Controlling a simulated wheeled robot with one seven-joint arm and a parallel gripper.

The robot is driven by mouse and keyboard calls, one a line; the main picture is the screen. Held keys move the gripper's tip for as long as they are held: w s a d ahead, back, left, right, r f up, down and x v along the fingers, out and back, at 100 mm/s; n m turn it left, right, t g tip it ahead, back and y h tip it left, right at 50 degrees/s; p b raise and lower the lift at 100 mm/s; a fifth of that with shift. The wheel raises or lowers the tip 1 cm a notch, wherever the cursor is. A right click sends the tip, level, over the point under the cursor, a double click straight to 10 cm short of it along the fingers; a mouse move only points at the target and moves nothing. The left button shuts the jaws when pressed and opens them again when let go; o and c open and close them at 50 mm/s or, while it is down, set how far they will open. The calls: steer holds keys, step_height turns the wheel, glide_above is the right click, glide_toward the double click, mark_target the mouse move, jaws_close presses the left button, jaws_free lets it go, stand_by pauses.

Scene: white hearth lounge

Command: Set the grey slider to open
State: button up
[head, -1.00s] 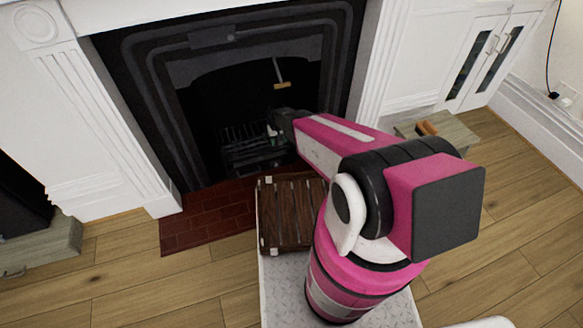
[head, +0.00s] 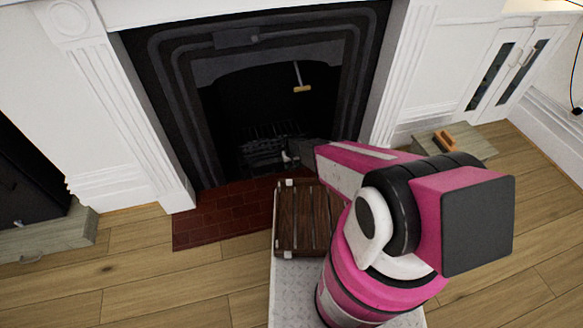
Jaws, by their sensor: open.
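I cannot pick out a grey slider for certain. A thin pale rod with a tan end piece (head: 302,89) hangs in the upper right of the dark fireplace opening; whether it belongs to the slider is unclear. A dark grey raised plate (head: 237,38) sits at the top of the fireplace surround. My gripper (head: 288,157) is small and dark at the end of my pink arm, in front of the right side of the grate. It is open, below the hanging rod and apart from it. Its fingers are hard to see against the dark opening.
A black grate (head: 262,148) stands in the fireplace, with a red tiled hearth (head: 225,212) before it. A brown slatted crate (head: 303,232) lies on my base. An open drawer (head: 472,146) holds an orange-brown object at right. Another drawer (head: 45,240) juts out at left.

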steer(key=shift+f, duration=1.4)
steer(key=shift+c, duration=0.3)
jaws_close()
steer(key=shift+w+d, duration=0.3)
steer(key=shift+d, duration=0.7)
steer(key=shift+w+d, duration=0.3)
steer(key=shift+d, duration=0.75)
steer(key=shift+w+d, duration=0.3)
steer(key=shift+d, duration=0.7)
jaws_free()
steer(key=shift+o, duration=0.3)
steer(key=shift+d, duration=0.1)
